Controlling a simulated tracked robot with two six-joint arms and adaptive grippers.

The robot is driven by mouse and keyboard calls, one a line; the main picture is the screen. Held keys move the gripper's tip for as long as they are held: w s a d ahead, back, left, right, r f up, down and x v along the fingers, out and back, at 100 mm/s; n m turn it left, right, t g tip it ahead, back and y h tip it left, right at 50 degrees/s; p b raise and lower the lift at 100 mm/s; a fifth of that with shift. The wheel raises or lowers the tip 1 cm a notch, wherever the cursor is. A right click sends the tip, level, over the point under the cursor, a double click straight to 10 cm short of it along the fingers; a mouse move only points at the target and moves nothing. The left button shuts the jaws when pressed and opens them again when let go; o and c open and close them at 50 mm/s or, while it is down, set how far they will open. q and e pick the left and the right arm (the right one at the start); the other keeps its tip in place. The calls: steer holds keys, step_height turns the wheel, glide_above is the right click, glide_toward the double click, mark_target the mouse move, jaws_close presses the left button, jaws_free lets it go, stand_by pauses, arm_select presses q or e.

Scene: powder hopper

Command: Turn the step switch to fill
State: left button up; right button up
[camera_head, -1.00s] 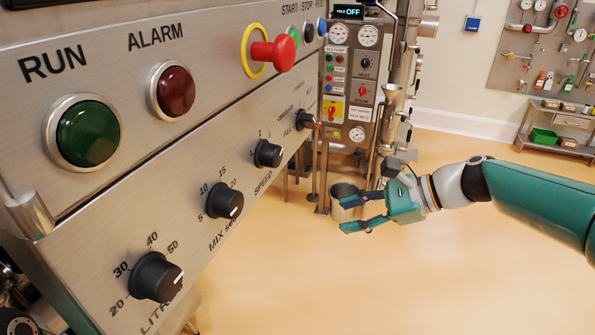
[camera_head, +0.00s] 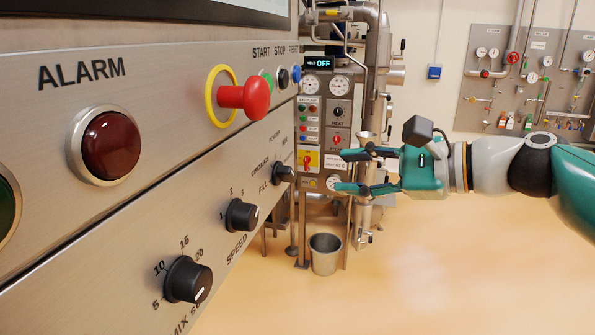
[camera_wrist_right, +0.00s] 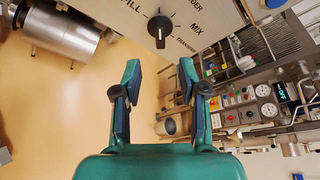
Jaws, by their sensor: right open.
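My left gripper is out of view.
A speed knob (camera_head: 242,215) and a mix knob (camera_head: 187,280) sit nearer on the panel. A red stop button (camera_head: 245,98) protrudes above them, beside the alarm lamp (camera_head: 110,146). A metal bucket (camera_head: 325,257) stands on the floor. The floor at right is clear.

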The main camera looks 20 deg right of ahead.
mark_target(293, 174)
steer(key=p+x, duration=0.1)
steer(key=x, duration=0.9)
steer(key=shift+w+a+f, duration=0.1)
steer(key=shift+w+f, duration=0.05)
steer(key=shift+w, duration=0.05)
jaws_close()
